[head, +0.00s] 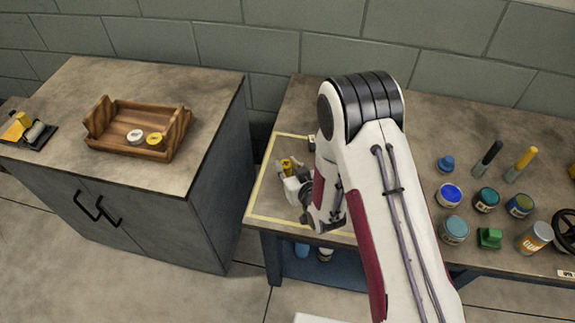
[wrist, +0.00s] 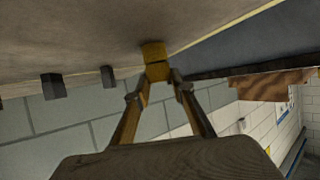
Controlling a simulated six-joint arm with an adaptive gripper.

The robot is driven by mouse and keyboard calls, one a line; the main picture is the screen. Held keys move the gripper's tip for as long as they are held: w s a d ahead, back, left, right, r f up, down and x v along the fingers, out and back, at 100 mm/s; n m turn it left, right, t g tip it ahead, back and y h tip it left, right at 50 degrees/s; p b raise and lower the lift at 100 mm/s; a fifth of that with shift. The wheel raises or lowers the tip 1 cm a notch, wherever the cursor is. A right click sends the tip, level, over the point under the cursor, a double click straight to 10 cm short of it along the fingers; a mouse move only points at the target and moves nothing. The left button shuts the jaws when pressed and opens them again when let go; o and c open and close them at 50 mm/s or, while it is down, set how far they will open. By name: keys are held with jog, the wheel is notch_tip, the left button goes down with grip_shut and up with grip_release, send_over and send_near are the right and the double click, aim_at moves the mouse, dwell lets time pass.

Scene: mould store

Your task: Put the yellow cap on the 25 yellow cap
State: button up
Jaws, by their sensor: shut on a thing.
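My gripper (wrist: 158,90) is shut on a small yellow thing, which looks like the yellow cap (wrist: 154,58), between its fingertips in the wrist view. The picture there seems upside down, with the tabletop along the top. I cannot tell whether the held thing touches anything. In the head view my arm's end is low over the taped left part of the workbench. A yellow piece (head: 287,165) shows there beside a white shape (head: 292,190); my arm partly hides this area. Another yellow cap (head: 155,141) lies in the wooden tray. No number 25 is readable.
The wooden tray (head: 98,124) stands on the left cabinet and also holds a white cap (head: 135,137). A gap separates cabinet and workbench (head: 262,203). Several paint tins, including a blue one (head: 450,195), and brushes crowd the bench's right side.

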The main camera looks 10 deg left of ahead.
jog(key=shift+f, duration=0.15)
jog(key=o, duration=0.8)
jog(key=shift+r, duration=0.2)
jog(key=shift+s+d+r, duration=0.25)
jog(key=shift+s+d, duration=0.1)
jog(key=shift+s, duration=0.1)
jog(key=shift+v, duration=5.35)
